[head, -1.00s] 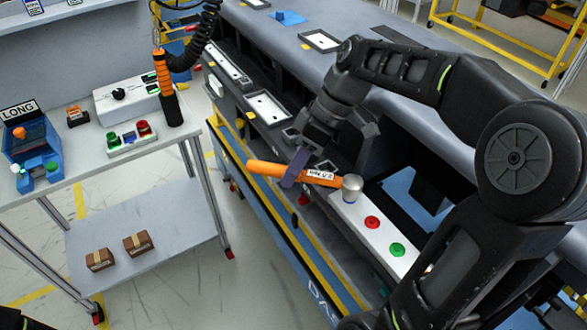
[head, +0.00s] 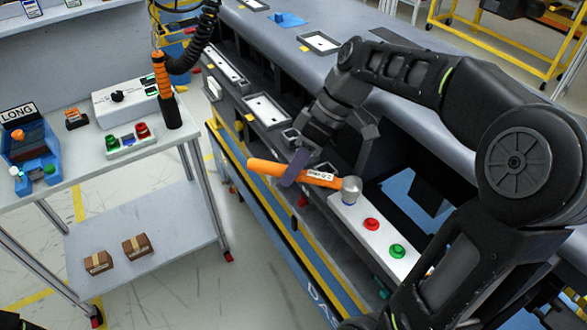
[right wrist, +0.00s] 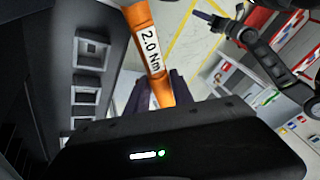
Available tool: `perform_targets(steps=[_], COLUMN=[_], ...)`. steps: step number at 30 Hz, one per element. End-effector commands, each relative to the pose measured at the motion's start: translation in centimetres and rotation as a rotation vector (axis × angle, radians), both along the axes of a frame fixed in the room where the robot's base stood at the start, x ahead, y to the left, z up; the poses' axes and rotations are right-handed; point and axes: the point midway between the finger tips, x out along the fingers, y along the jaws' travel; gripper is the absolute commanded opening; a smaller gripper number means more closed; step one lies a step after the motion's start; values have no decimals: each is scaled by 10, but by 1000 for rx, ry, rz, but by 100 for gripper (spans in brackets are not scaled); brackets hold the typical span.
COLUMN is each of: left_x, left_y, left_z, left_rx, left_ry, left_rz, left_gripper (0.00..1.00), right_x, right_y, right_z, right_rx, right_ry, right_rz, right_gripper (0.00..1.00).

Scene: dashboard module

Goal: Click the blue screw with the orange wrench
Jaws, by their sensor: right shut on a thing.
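My right gripper (head: 299,167) is shut around the orange handle of the wrench (head: 265,169). In the right wrist view, the wrench handle (right wrist: 142,28) carries a "2.0 Nm" label. My left gripper (right wrist: 205,17) shows small and purple-tipped at the top of that view, away from the wrench.
The white panel also has a red button (head: 371,224) and a green button (head: 397,251). The grey dashboard (head: 300,65) lies behind. Open floor lies between.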

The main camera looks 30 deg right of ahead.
Motion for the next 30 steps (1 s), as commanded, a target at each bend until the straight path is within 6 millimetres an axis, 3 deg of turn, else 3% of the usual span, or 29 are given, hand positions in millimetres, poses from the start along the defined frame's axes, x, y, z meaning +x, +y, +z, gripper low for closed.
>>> perform_targets(steps=[30], left_x=[0], left_y=[0], left_z=[-2], left_rx=[0], left_ry=[0], left_rz=[0], left_gripper=[36], right_x=[3], right_y=[-5], right_z=[1], right_rx=[-1], right_ry=[-1], right_rz=[-45], right_gripper=[0])
